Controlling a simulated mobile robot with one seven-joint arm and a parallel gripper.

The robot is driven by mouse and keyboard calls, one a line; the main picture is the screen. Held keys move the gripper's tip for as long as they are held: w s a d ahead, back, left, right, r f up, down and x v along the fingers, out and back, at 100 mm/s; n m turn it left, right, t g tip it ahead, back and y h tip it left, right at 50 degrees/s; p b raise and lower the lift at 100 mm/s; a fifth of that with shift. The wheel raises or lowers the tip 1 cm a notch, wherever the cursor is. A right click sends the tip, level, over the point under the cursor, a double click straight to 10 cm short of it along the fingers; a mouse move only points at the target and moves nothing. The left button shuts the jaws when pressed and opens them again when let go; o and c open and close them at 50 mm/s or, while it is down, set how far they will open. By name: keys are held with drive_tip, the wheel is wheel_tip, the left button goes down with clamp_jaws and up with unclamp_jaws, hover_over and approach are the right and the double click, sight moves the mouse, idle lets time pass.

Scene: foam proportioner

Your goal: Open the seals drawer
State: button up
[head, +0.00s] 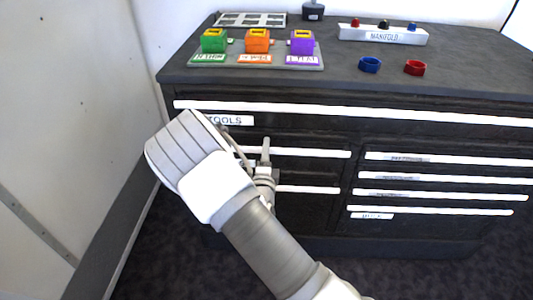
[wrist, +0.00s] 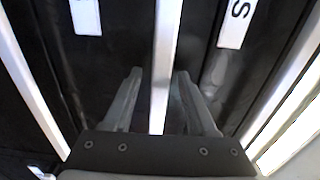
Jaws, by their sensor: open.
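No drawer label reading "seals" is legible. My gripper (head: 263,160) is at the left drawer column of the black cabinet, in front of the upper white drawer handle (head: 310,153) below the TOOLS label (head: 230,120). In the wrist view my gripper (wrist: 158,74) is open, with one finger on each side of a white handle bar (wrist: 164,60). I cannot tell whether the fingers touch it. A white label (wrist: 86,16) left of the bar is unreadable; another label (wrist: 236,20) on the right shows an S. My arm hides part of the left drawers.
A lower left handle (head: 308,189) and several right-hand drawer handles (head: 440,177) lie close by. The worktop (head: 340,78) holds green, orange and purple blocks, a manifold (head: 384,35), and blue and red rings. A pale wall (head: 70,110) stands on the left.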

drive_tip(key=shift+w, duration=0.4)
clamp_jaws()
idle(1.2)
